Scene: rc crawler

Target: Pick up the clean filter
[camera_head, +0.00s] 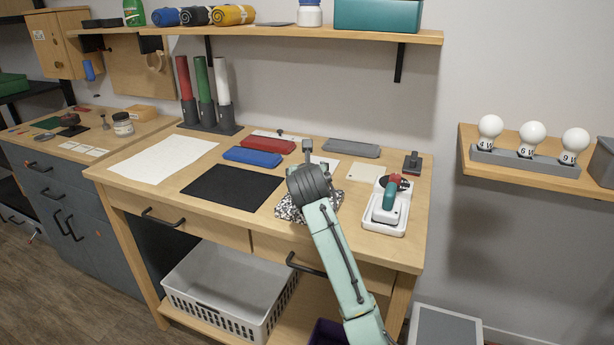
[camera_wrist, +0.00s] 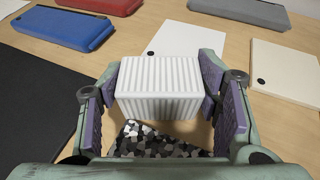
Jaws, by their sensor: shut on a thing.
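The clean filter (camera_wrist: 160,88) is a white block with ribbed, pleated faces. In the wrist view it sits between the purple pads of my gripper (camera_wrist: 163,86), which is shut on it from both sides. The filter hides part of a white sheet behind it. In the head view my arm reaches over the front middle of the workbench, and my wrist hides the filter. I cannot tell whether the filter is clear of the tabletop.
A black-and-white speckled item (camera_wrist: 160,138) lies below the filter. A black mat (camera_head: 231,187), blue case (camera_head: 252,157) and red case (camera_head: 268,144) lie left. A grey case (camera_head: 352,148) lies behind. A white tray with a tool (camera_head: 388,210) stands right.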

